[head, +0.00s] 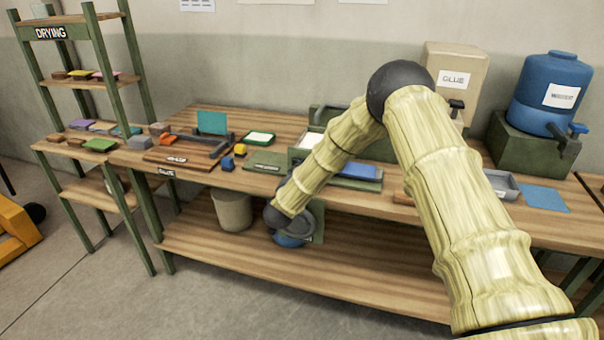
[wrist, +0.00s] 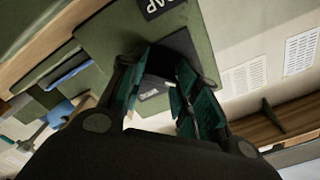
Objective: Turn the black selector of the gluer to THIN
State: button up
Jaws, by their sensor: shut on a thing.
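In the wrist view, the two teal-padded fingers of my gripper (wrist: 160,97) are closed around a dark piece, which appears to be the black selector (wrist: 178,45). It is set against a green panel of the gluer (wrist: 105,40). The fingers hide much of it. A black label with white letters (wrist: 160,7) sits above it, partly cut off. I cannot read the THIN mark or tell the selector's setting. In the head view, the gluer's green body (head: 300,154) is on the workbench, partly behind my arm. My gripper's fingers are hidden there.
The wooden workbench (head: 380,203) holds a beige GLUE container (head: 457,75), a blue tank with a tap (head: 550,92), a grey tray (head: 502,185) and a blue sheet (head: 543,197). A beige bin (head: 232,210) is below. A drying rack (head: 95,120) stands left. Floor in front is clear.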

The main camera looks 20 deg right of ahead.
jog(key=shift+f, duration=0.1)
jog(key=o, duration=1)
jog(key=v, duration=1.2)
